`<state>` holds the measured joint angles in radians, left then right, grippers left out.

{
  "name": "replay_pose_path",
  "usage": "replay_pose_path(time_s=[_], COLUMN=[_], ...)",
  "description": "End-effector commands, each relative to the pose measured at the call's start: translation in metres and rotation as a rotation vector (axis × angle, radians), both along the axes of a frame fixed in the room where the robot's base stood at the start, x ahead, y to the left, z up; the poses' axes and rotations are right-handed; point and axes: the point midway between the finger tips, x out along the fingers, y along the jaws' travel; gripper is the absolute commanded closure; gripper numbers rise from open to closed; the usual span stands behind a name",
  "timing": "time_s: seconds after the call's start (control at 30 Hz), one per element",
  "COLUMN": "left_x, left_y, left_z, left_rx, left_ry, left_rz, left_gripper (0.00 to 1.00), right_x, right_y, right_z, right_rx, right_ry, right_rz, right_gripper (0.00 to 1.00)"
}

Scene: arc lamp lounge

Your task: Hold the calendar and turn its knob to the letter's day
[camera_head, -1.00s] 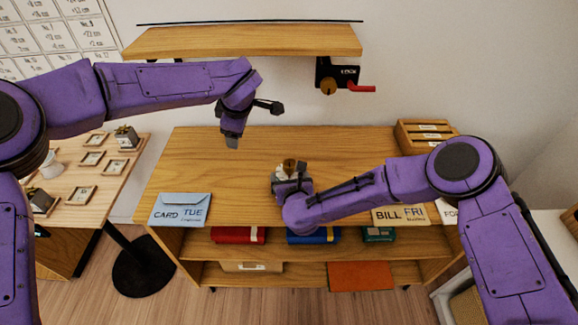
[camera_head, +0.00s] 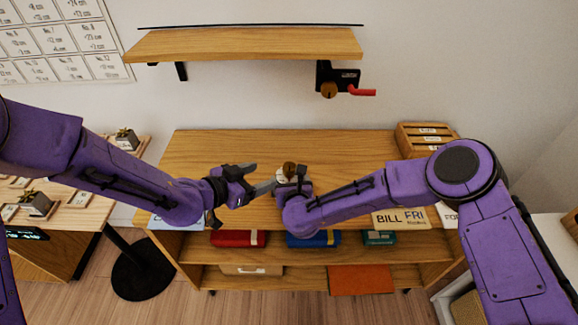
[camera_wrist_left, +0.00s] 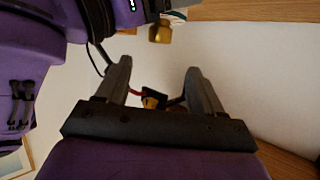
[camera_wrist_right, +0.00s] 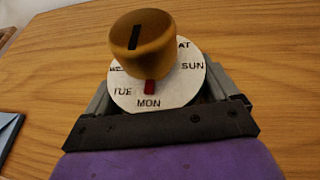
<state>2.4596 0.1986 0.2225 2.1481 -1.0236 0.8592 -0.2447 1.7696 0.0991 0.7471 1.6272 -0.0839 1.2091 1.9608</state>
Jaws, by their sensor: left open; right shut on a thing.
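The calendar is a white disc (camera_wrist_right: 185,88) with day names and a brass knob (camera_wrist_right: 141,45) on top; a red mark is by MON, and some days are hidden behind the knob. My right gripper (camera_head: 296,183) is shut on the calendar above the cabinet top. My left gripper (camera_head: 262,177) is open beside it, fingertips close to the knob (camera_head: 289,169). In the left wrist view the knob (camera_wrist_left: 160,33) is beyond the open fingers, not between them. A blue envelope (camera_head: 158,223) is mostly hidden by my left arm. A tan letter (camera_head: 400,217) reads BILL FRI.
A wall shelf (camera_head: 245,45) hangs above, with a black bracket, brass knob and red lever (camera_head: 362,92). A wooden letter box (camera_head: 426,137) stands at the back right. The cabinet top (camera_head: 215,150) is clear behind the grippers. A side table stands left.

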Motion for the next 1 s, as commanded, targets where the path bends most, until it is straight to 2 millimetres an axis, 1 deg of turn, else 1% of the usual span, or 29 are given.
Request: replay_pose_path(time_s=[0.07, 0.17, 0.27, 0.5, 0.6, 0.77, 1.0], left_x=[0.0, 0.007, 0.02, 0.058, 0.069, 0.078, 0.079], left_y=[-0.001, -0.007, -0.022, -0.059, -0.07, -0.079, -0.079], left_z=[-0.002, -0.006, -0.014, -0.036, -0.042, -0.046, -0.047], left_rx=[-0.016, -0.026, -0.027, -0.028, -0.028, -0.03, -0.03], left_ry=[0.03, 0.041, 0.04, 0.038, 0.038, 0.037, 0.037], left_rz=[0.005, 0.013, 0.012, 0.013, 0.014, 0.015, 0.015], left_gripper=[0.33, 0.33, 0.33, 0.33, 0.33, 0.33, 0.33], right_x=[0.0, 0.0, 0.0, 0.0, 0.0, 0.0, 0.0], right_y=[0.0, 0.0, 0.0, 0.0, 0.0, 0.0, 0.0], right_z=[0.0, 0.0, 0.0, 0.001, 0.001, 0.0, 0.0], right_rx=[0.0, 0.0, 0.0, 0.0, 0.0, 0.0, 0.001], right_ry=[-0.001, -0.001, -0.001, -0.001, -0.001, -0.001, 0.0], right_rz=[0.0, 0.0, 0.0, 0.0, 0.0, 0.0, 0.0], right_gripper=[0.6, 0.6, 0.6, 0.6, 0.6, 0.6, 0.6])
